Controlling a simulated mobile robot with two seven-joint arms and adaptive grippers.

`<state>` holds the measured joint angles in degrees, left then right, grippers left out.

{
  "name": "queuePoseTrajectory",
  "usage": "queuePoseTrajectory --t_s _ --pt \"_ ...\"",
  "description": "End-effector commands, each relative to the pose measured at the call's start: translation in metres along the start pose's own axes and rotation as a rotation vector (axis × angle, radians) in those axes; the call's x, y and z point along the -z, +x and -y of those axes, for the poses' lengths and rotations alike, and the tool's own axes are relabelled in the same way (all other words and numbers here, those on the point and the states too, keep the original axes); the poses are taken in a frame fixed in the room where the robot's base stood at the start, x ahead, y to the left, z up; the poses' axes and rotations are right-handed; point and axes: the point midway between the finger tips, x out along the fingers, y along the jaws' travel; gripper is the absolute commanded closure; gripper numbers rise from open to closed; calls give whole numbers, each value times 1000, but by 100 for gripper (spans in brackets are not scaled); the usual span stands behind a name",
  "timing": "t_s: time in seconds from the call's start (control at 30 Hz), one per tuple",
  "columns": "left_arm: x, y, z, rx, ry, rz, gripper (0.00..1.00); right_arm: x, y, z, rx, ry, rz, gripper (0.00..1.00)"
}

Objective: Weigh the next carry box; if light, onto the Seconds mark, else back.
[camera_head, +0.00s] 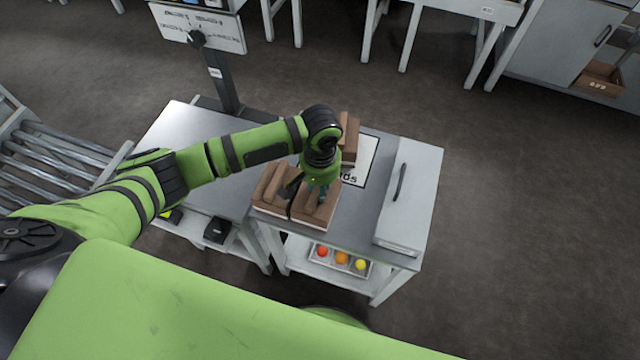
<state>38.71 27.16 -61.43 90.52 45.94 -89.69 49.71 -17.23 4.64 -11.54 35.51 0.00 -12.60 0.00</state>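A second brown box (351,130) stands behind, partly hidden by my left arm, at the upper left of the white Seconds mark (366,160). Only the letters "ds" show on the mark. My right gripper is out of view.
A grey bench top (182,140) lies to the left, with a post and sign (228,90) behind it. A pale lidded case (402,195) takes the bench's right side. A tray of coloured balls (322,262) is on the shelf below. A roller conveyor (50,160) is at far left.

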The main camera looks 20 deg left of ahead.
Motion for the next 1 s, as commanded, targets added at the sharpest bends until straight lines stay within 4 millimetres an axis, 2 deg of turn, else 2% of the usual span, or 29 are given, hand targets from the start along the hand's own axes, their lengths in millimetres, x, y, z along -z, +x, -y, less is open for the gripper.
queuePoseTrajectory --t_s 0.5,0.53,0.57,0.6,0.83,0.87,0.9,1.0 --pt "0 5 -1 -1 0 -1 100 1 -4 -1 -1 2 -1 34" --pt "0 5 0 -1 0 -1 59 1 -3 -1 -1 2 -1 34" --pt "0 6 0 -1 0 -1 47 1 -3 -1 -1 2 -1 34" --pt "0 6 0 -1 0 -1 43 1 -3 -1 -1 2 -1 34" --pt "0 6 0 0 0 -1 43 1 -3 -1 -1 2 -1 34" --pt "0 6 0 0 0 1 54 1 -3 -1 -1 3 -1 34" --pt "0 6 0 0 0 1 59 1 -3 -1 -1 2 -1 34" --pt "0 6 0 1 0 1 59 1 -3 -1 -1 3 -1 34"
